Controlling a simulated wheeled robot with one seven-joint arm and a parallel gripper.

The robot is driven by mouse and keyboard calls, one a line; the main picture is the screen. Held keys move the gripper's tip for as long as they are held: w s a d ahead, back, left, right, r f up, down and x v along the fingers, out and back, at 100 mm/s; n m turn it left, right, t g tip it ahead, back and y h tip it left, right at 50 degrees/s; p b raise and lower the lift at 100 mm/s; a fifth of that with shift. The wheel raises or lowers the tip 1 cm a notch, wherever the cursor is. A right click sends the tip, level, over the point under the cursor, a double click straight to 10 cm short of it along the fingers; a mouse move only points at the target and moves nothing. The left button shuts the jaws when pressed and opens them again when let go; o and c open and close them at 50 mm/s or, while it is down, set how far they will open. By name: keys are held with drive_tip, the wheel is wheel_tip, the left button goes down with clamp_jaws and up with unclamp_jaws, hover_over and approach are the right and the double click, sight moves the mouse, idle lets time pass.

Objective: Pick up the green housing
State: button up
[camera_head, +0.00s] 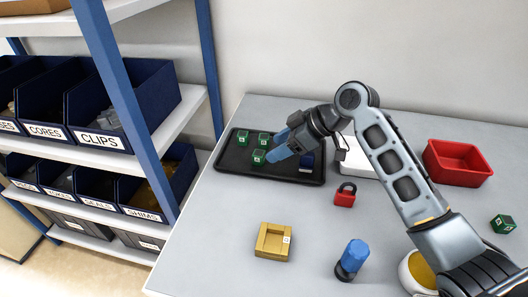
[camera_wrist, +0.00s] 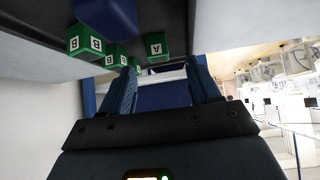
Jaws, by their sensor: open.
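Several small green housings with white letter labels are in view. Three stand on the black tray (camera_head: 235,165): one at the back left (camera_head: 242,137), one at the back (camera_head: 263,139) and one nearer the front (camera_head: 258,157). Another green housing (camera_head: 503,224) lies at the table's far right. My gripper (camera_head: 276,151), with blue fingers, is over the tray beside the front housing, open and empty. In the wrist view, housings marked B (camera_wrist: 84,40) and one marked A (camera_wrist: 157,45) show beyond the open fingers (camera_wrist: 163,75). Contact cannot be told.
A red padlock (camera_head: 345,195), a yellow square part (camera_head: 273,241), a blue-topped cylinder (camera_head: 352,259) and a red bin (camera_head: 457,163) are on the table (camera_head: 210,240). A bin shelf (camera_head: 165,160) stands left.

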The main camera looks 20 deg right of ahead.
sight(261, 153)
drive_tip(key=p+x, duration=0.1)
drive_tip(key=x, duration=0.5)
drive_tip(key=shift+w+a+f, duration=0.15)
drive_tip(key=shift+w+a, duration=0.05)
drive_tip(key=shift+w, duration=0.2)
drive_tip(key=c, duration=1)
drive_tip(key=shift+c, duration=0.2)
drive_tip(key=shift+r, duration=0.5)
wheel_tip(261, 153, up, 3)
drive_tip(key=shift+f, duration=0.25)
drive_tip(key=d+r+b, duration=0.2)
drive_tip(key=d+r, duration=0.5)
drive_tip(key=d, duration=0.4)
drive_tip(key=shift+d+r+b, duration=0.25)
drive_tip(key=shift+d+b, duration=0.05)
drive_tip(key=shift+d, duration=0.05)
